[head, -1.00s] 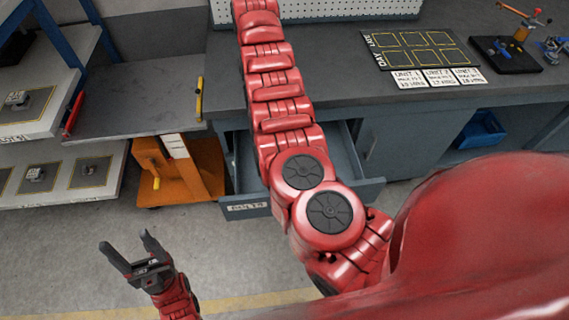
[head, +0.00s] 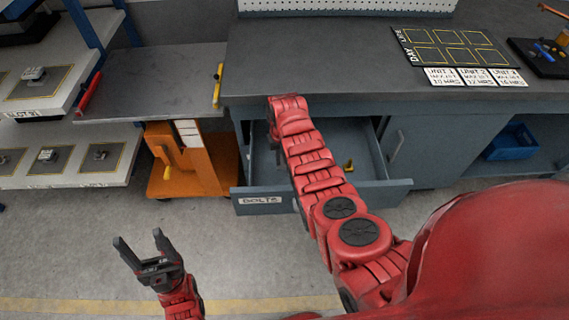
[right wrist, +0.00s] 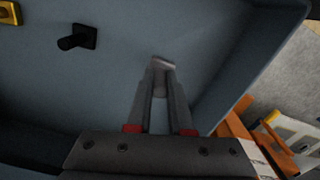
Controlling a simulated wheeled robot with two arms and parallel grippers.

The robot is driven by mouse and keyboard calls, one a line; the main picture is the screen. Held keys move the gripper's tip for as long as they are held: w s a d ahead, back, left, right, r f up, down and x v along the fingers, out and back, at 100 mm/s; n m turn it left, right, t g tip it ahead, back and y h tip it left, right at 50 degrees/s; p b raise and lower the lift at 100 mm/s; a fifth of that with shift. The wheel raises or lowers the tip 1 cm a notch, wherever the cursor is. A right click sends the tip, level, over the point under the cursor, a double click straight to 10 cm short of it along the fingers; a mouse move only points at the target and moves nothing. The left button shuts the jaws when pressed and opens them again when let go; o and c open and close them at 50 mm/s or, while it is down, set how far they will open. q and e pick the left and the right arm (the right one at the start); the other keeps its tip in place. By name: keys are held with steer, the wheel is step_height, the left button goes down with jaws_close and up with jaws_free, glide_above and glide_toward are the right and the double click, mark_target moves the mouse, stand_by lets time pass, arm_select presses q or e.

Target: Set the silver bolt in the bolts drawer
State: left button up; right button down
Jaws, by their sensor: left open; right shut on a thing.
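The bolts drawer (head: 322,198), a grey-blue drawer labelled BOLTS, stands pulled open under the workbench. My right arm reaches over it, and its hand is mostly hidden behind the arm in the head view. In the right wrist view my right gripper (right wrist: 163,70) is inside or just above the drawer, near a side wall. It is shut on a small silver piece, the silver bolt (right wrist: 163,61), at its fingertips; whether the bolt touches the drawer floor I cannot tell. My left gripper (head: 138,238) is open and empty above the floor at the lower left.
A black bolt (right wrist: 78,38) and a gold bolt (right wrist: 9,14) lie in the drawer, apart from my gripper. The gold one also shows in the head view (head: 348,166). The workbench top (head: 320,75) overhangs the drawer's back. An orange cart (head: 205,170) stands left of the drawer.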

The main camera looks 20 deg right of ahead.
mark_target(282, 164)
steer(key=shift+f, duration=0.6)
steer(key=shift+f+b, duration=0.65)
steer(key=shift+f, duration=0.8)
steer(key=shift+f, duration=0.15)
steer(key=c, duration=0.8)
jaws_free()
